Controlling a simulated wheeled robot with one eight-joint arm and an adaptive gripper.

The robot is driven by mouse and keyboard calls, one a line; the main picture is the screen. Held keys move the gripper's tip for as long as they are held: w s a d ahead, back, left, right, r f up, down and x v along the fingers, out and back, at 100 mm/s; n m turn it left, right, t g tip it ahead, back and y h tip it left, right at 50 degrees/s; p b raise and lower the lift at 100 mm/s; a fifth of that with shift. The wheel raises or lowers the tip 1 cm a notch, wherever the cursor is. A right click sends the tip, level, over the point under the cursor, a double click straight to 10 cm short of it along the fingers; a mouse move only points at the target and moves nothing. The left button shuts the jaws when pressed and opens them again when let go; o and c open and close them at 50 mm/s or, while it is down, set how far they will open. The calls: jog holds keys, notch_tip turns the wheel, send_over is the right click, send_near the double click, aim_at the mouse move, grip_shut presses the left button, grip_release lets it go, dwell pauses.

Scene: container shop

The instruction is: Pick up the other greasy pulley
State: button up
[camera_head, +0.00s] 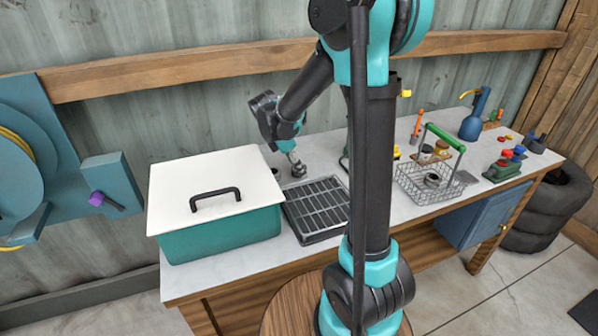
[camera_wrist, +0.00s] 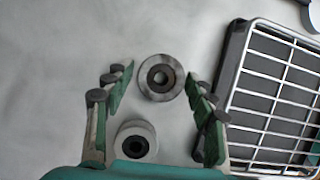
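Two grey ring-shaped pulleys with dark centre holes stand on the pale bench top in the wrist view. The far pulley (camera_wrist: 148,88) lies between my open fingertips. The near pulley (camera_wrist: 124,129) sits closer to the palm, between the lower fingers. My gripper (camera_wrist: 159,86) is open and holds nothing. In the head view my gripper (camera_head: 292,154) points down just above a pulley (camera_head: 298,171) on the bench, behind the dark tray. Grease cannot be told at this size.
A dark tray with a metal grate (camera_head: 317,211) is close to the right of the pulleys. A teal box with a white lid (camera_head: 222,225) stands left. A wire basket (camera_head: 412,187) with a grey round part (camera_head: 432,180) stands right. Bottles and tools lie further right.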

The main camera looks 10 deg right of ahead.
jog(key=c, duration=0.8)
jog(key=shift+r, duration=0.1)
